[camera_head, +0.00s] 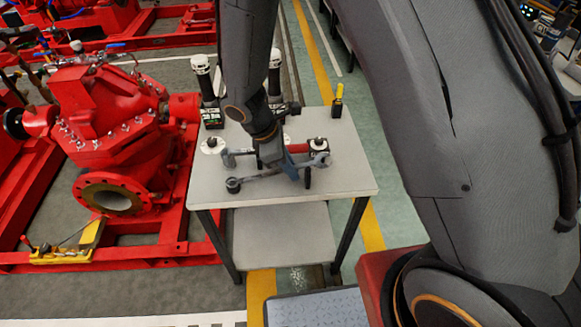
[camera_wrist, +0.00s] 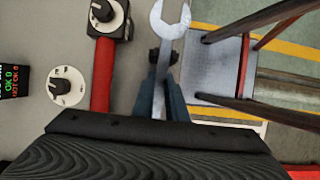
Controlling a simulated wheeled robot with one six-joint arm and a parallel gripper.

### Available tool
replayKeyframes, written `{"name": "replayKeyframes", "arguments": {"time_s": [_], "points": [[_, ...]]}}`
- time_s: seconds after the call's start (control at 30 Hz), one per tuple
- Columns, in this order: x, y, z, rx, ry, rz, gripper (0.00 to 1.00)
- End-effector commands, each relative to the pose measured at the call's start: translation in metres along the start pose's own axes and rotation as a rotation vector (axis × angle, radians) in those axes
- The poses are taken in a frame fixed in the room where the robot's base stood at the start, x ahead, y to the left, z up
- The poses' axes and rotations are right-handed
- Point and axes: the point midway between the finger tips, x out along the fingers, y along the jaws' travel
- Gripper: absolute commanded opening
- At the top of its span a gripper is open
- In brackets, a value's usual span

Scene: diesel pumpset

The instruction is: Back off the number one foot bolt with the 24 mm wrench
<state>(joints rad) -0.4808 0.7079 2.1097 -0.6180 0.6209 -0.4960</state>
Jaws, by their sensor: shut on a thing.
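My gripper (camera_head: 290,167) is above the grey work table, with its blue-grey fingers shut on a steel wrench (camera_head: 262,176). In the wrist view the fingers (camera_wrist: 160,95) pinch the shank, and the wrench's open jaw (camera_wrist: 168,15) points away from me. The size mark on the wrench cannot be read. The red pump (camera_head: 100,110) stands on a red base frame (camera_head: 180,180) left of the table. I cannot pick out the number one foot bolt.
The table (camera_head: 350,178) carries a red-handled tool with a dial head (camera_head: 318,147), a white round dial (camera_head: 210,146), a black-and-white device (camera_head: 205,85) and a yellow-topped item (camera_head: 338,98). The table's front is bare.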

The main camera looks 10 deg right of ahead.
Motion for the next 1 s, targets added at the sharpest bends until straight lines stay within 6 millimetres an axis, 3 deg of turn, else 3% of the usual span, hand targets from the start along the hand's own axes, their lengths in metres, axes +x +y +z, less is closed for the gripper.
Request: {"name": "replayKeyframes", "arguments": {"time_s": [0.7, 0.73, 0.83, 1.0], "points": [[0.013, 0.0, -0.005, -0.001, -0.001, 0.0, 0.0], [0.013, 0.0, -0.005, -0.001, -0.001, 0.0, 0.14], [0.012, 0.0, -0.005, -0.001, 0.0, 0.0, 0.31], [0.012, 0.0, -0.005, 0.0, 0.0, 0.0, 0.34]]}}
